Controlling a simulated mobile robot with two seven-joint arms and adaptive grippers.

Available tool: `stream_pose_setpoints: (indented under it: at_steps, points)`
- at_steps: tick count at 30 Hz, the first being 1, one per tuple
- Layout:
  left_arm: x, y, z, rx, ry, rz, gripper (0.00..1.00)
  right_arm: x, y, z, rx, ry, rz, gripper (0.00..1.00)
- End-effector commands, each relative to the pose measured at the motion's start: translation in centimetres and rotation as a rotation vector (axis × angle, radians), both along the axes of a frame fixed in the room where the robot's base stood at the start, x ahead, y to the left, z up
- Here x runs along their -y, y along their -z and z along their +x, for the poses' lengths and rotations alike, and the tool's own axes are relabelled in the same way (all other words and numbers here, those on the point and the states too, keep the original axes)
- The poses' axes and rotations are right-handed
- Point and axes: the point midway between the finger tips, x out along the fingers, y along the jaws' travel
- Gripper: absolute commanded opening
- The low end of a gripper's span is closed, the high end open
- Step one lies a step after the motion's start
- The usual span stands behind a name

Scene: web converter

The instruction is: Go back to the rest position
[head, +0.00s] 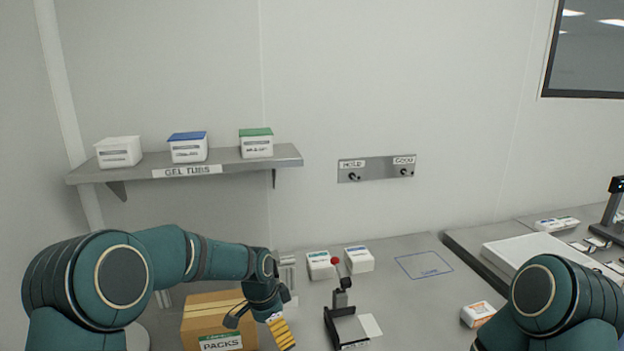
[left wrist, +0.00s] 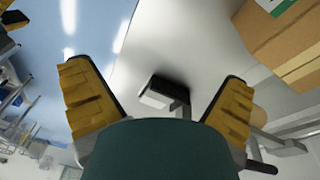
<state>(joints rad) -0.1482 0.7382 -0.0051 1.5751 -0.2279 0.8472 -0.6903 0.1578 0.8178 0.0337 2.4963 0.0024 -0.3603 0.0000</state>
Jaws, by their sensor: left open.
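My left arm bends in from the left in the head view. Its gripper (head: 260,323) points down over the near edge of the bench, beside the cardboard PACKS box (head: 205,318). In the left wrist view the yellow-padded fingers of the left gripper (left wrist: 155,85) stand wide apart with nothing between them. The cardboard box also shows there at the upper right (left wrist: 290,35). Only the upper part of my right arm shows at the lower right of the head view; the right gripper is out of frame.
A blue-outlined area (head: 423,266) on the bench is empty. A shelf (head: 235,160) with three tubs is above. An orange-marked carton (head: 477,313) is near my right arm.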

Motion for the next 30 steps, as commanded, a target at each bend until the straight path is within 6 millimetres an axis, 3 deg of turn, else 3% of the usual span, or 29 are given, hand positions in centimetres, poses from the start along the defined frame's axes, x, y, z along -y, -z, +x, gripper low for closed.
stream_pose_setpoints:
  at_steps: [1,3,9,15,23,30]
  points:
    - [-0.1,2.7,-1.6,-0.020,-0.068,-0.028,1.00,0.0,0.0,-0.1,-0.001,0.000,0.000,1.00]
    - [-0.1,6.0,-3.7,-0.035,-0.185,-0.072,1.00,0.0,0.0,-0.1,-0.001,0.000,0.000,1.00]
    - [-0.4,13.3,-11.2,-0.088,-0.549,-0.178,1.00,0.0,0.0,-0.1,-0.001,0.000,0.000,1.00]
    - [-1.0,16.5,-17.7,-0.124,-0.841,-0.233,1.00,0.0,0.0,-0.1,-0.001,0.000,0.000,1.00]
    - [-2.0,17.6,-24.4,-0.154,-1.129,-0.261,1.00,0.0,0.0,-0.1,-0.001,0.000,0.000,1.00]
    - [-1.8,22.2,-24.3,-0.150,-1.126,-0.257,1.00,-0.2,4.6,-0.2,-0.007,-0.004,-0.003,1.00]
